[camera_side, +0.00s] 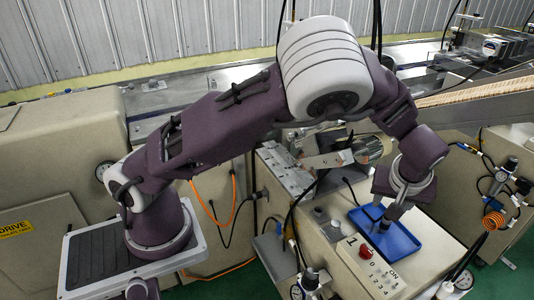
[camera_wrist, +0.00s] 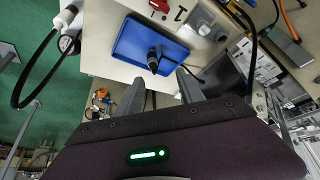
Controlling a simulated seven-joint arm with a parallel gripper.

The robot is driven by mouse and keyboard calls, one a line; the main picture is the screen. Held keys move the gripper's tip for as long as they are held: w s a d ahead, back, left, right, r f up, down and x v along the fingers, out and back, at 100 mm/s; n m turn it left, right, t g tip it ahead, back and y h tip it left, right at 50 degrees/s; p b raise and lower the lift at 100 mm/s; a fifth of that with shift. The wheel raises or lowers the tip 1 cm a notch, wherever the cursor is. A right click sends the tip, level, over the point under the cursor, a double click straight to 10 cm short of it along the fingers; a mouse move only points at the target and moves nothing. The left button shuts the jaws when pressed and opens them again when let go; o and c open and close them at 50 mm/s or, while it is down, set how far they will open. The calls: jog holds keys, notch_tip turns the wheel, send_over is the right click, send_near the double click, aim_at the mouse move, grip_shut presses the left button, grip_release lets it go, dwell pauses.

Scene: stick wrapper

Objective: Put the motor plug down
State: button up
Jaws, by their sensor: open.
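The motor plug (camera_wrist: 153,60) is a small dark plug over the blue tray (camera_wrist: 126,45) in the wrist view. It looks upright on the tray floor, near the tray's edge closest to my gripper. In the side view the plug (camera_side: 384,227) shows as a dark shape below my fingers, inside the blue tray (camera_side: 403,244). My gripper (camera_wrist: 160,77) is open, its two dark fingers apart with the plug's end between and just beyond their tips. In the side view my gripper (camera_side: 381,212) is low over the tray. Any contact between fingers and plug cannot be told.
A control panel with a red switch (camera_side: 365,252) stands beside the tray, and the red switch (camera_wrist: 159,5) also shows in the wrist view. Black cables (camera_side: 291,215) hang left of the tray. A metal fixture (camera_side: 285,168) stands behind. The tray's middle is clear.

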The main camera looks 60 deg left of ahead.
jog(key=s+a+r+m+h, duration=0.2)
jog(key=s+a+r+h, duration=0.1)
jog(key=s+r, duration=0.6)
jog(key=s+a+r+m+h, duration=0.2)
jog(key=s+a+r, duration=0.1)
jog(key=s+r, duration=0.6)
jog(key=s+a+r+m+t+y, duration=0.1)
jog(key=s+m, duration=0.3)
jog(key=s, duration=1)
jog(key=shift+s+a+t, duration=0.3)
jog(key=shift+s+a, duration=0.05)
jog(key=shift+a, duration=0.4)
